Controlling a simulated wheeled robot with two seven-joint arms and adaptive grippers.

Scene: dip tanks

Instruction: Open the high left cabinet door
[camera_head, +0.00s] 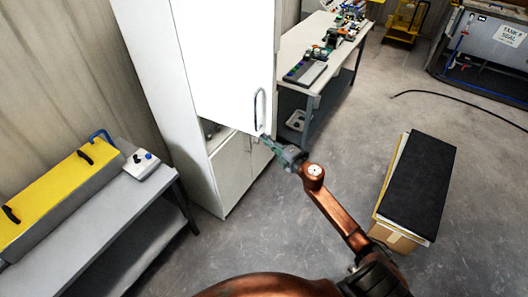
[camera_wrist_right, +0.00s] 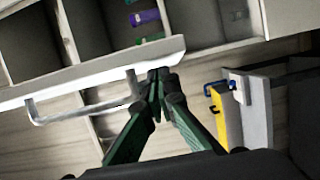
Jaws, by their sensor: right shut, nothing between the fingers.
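The tall white cabinet (camera_head: 165,90) stands left of centre in the head view. Its high door (camera_head: 225,60) is ajar, with a dark gap and small items below its lower edge. The door's upright bar handle (camera_head: 259,108) is near its right edge. My right gripper (camera_head: 264,139) is shut and empty, just below the handle by the door's lower corner. In the wrist view the right gripper's tips (camera_wrist_right: 160,82) are beside the door edge (camera_wrist_right: 90,75), with the handle (camera_wrist_right: 85,108) to their left. I cannot tell whether they touch. My left gripper is out of view.
Shelves with purple and green items (camera_wrist_right: 146,17) show behind the door edge. A grey bench (camera_head: 100,225) with a yellow case (camera_head: 50,195) and a button box (camera_head: 141,164) stands at left. A workbench (camera_head: 300,45) is behind. A black-topped box (camera_head: 418,185) is at right.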

